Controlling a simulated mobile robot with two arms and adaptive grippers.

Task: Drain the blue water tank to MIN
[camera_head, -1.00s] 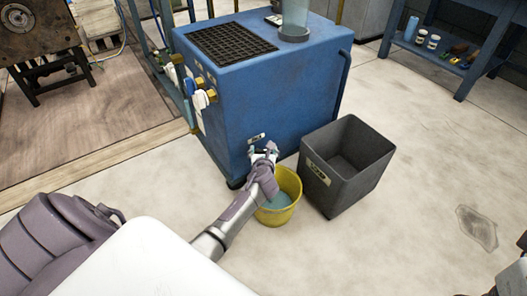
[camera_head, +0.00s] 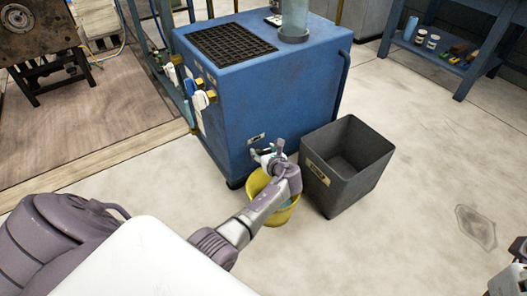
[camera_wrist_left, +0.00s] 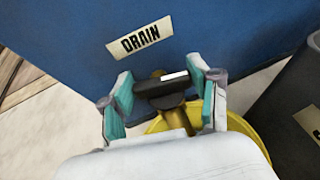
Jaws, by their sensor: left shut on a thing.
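The blue water tank (camera_head: 275,85) stands on the floor, with a clear cylinder (camera_head: 295,14) on top, cut off by the picture's edge. A MIN mark cannot be made out. Low on the tank's front is a DRAIN label (camera_wrist_left: 140,36). Below it is a brass drain valve with a black handle (camera_wrist_left: 162,91). My left gripper (camera_head: 267,154) is shut on this handle; its teal pads flank it in the left wrist view (camera_wrist_left: 163,97). A yellow bucket (camera_head: 256,184) with bluish water stands under the valve, partly hidden by my arm.
A dark grey bin (camera_head: 345,170) stands close to the right of the bucket. Brass-fitted valves (camera_head: 201,97) stick out of the tank's left side. A blue shelf (camera_head: 450,50) is at the back right.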

